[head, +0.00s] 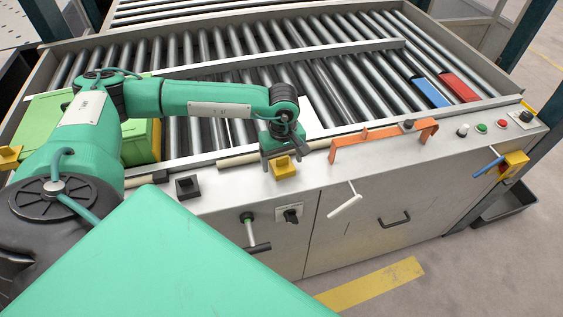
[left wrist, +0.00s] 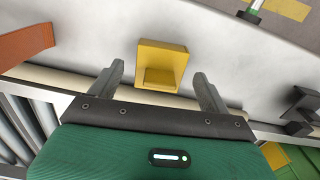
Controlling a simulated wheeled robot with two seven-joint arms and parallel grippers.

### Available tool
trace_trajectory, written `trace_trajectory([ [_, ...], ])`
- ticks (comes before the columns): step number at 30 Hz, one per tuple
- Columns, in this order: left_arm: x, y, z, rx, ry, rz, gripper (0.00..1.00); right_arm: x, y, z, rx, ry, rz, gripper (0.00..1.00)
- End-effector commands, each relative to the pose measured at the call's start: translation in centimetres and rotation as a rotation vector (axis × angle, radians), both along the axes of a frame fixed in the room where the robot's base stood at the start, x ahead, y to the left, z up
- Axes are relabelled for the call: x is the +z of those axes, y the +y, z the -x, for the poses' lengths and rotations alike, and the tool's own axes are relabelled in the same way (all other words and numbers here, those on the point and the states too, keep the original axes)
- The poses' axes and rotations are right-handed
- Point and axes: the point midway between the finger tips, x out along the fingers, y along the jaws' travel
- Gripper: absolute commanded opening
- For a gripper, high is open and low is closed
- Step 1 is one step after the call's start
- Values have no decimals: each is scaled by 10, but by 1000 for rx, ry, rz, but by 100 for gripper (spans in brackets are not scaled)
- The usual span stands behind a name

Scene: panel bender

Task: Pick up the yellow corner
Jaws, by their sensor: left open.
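The yellow corner (head: 284,167) is a small L-shaped block on the light metal ledge at the front of the roller conveyor. In the left wrist view the yellow corner (left wrist: 161,65) lies ahead of the fingers, near the middle of the gap between them. My left gripper (head: 283,158) is open and empty, just above and behind the corner in the head view. Its two fingers also show in the left wrist view (left wrist: 159,85), one on each side, with no visible contact. My right gripper is not in view.
A black block (head: 187,187) sits left of the corner on the ledge, and an orange bracket (head: 384,137) stands to its right. A red block (head: 459,87) and a blue block (head: 430,92) lie on the rollers. Buttons (head: 482,128) line the right end. A green crate (head: 140,142) stands left.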

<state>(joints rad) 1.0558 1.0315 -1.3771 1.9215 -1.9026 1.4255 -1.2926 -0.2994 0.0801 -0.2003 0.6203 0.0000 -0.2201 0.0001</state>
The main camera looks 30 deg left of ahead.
Motion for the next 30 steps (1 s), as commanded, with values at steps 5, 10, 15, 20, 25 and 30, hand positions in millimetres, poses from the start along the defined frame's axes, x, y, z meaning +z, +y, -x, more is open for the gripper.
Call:
trace_trajectory([
  [5, 0, 0, 0, 0, 0, 0, 62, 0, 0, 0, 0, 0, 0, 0],
  [10, 0, 0, 0, 0, 0, 0, 32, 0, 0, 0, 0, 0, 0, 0],
  [15, 0, 0, 0, 0, 0, 0, 32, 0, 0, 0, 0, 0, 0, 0],
  [20, 3, 0, 0, 0, -1, 1, 32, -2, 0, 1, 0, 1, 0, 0],
  [25, 17, 0, -1, 0, -4, 1, 32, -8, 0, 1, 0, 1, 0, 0],
  [30, 49, 0, -2, 0, -7, 2, 32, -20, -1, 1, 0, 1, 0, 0],
])
